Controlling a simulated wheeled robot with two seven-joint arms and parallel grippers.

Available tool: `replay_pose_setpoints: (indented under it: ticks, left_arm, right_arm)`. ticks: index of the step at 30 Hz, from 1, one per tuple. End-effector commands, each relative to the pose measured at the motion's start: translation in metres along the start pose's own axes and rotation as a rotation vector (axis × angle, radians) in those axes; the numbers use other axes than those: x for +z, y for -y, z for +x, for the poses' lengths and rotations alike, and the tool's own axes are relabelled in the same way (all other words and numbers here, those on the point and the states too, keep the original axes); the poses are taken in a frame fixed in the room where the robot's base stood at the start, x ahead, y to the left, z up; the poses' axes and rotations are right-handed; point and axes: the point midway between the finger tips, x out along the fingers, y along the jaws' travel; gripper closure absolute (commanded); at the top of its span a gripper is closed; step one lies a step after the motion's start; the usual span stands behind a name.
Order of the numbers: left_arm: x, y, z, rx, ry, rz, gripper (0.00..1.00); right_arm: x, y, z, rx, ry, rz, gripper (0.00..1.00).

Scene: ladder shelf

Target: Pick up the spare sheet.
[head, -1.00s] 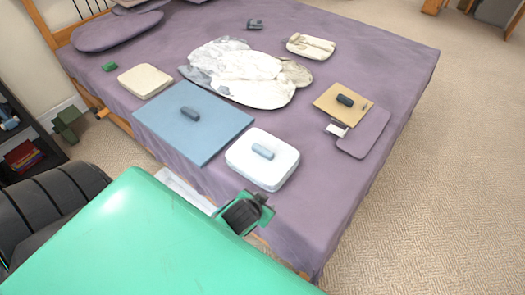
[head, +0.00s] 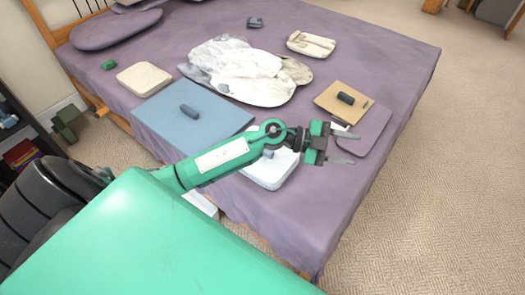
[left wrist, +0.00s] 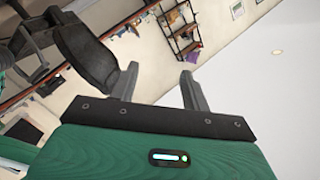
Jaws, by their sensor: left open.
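My left gripper (head: 346,147) is open and empty, held above the front right part of the bed (head: 310,218). It also shows in the left wrist view (left wrist: 162,84) with nothing between its fingers. Possible sheets are a flat blue square (head: 165,122) with a dark bar on it, a white folded piece (head: 268,177) with a light blue bar, and a cream folded piece (head: 145,79). I cannot tell which is the spare sheet. My left forearm covers much of the white piece and crosses the blue square's near edge. My right gripper is not in view.
A crumpled white cloth (head: 235,72) lies mid-bed. A tan board (head: 335,105) with a dark bar lies at right, near a purple flat piece (head: 370,128). A small cream bundle (head: 311,45) lies farther back. Carpet (head: 440,190) to the right is clear.

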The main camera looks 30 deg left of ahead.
Motion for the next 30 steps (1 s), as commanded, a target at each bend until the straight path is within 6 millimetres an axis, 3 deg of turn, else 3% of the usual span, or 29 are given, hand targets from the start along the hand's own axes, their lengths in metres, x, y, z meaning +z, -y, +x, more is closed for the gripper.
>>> replay_pose_setpoints:
  ticks: [4,7,12,18,23,30]
  left_arm:
    - [0.041,-0.016,-0.022,0.344,0.185,0.031,0.53]
    - [0.077,-0.017,-0.056,0.541,0.389,0.013,0.53]
    - [0.125,0.004,-0.134,0.75,0.796,-0.065,0.53]
    - [0.145,0.035,-0.206,0.817,1.152,-0.163,0.53]
    - [0.151,0.04,-0.226,0.825,1.253,-0.196,0.53]
    - [0.184,0.011,-0.224,0.827,1.258,-0.201,0.53]
  right_arm:
    - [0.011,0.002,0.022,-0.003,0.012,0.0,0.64]
    - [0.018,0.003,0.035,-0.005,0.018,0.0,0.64]
    - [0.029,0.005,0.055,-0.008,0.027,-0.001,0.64]
    - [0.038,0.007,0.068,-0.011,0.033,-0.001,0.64]
    - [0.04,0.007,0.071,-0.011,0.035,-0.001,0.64]
    - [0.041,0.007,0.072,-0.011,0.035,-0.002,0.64]
